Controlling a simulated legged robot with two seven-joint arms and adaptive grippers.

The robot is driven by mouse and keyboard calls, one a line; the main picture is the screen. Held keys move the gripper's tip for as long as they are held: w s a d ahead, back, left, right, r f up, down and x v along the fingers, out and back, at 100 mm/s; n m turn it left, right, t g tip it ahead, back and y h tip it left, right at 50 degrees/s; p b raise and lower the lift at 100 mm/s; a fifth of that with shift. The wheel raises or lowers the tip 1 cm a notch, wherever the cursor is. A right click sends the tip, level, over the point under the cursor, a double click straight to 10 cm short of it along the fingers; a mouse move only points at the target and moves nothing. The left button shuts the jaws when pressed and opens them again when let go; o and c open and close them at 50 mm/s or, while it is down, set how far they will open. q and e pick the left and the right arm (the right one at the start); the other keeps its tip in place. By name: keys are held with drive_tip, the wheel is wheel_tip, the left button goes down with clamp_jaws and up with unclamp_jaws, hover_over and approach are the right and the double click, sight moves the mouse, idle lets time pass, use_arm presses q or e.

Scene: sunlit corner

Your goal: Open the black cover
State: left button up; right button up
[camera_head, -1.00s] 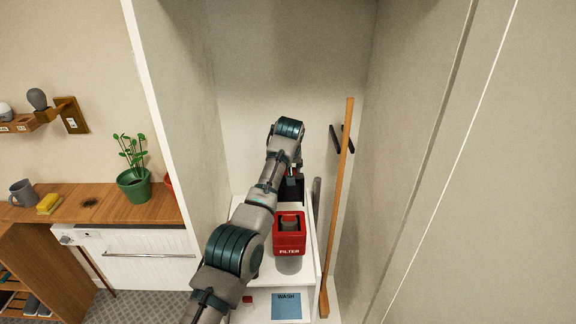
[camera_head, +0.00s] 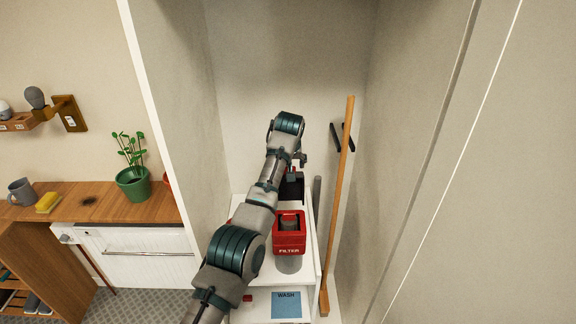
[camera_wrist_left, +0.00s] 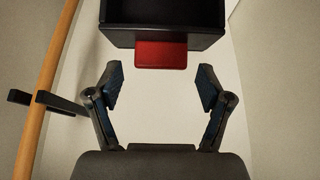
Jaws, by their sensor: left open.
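The black cover (camera_head: 291,189) is a dark box-like piece behind the red filter box on the white cabinet, partly hidden by my left arm in the head view. In the left wrist view the black cover (camera_wrist_left: 165,14) fills the top middle, with a red tab (camera_wrist_left: 161,54) sticking out from its edge. My left gripper (camera_wrist_left: 160,82) is open and empty, its two fingers spread to either side below the red tab and apart from it. In the head view the left gripper (camera_head: 298,160) is near the far end of the cover. My right gripper is not in view.
A red box marked FILTER (camera_head: 289,234) sits on the white cabinet (camera_head: 311,243) in front of the cover. A wooden pole (camera_head: 338,205) leans at the right. A blue WASH label (camera_head: 286,304) is below. Alcove walls stand close on both sides.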

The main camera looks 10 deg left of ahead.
use_arm(q)
drive_tip(key=v, duration=1)
drive_tip(key=shift+w, duration=0.25)
drive_tip(key=shift+d+r, duration=0.1)
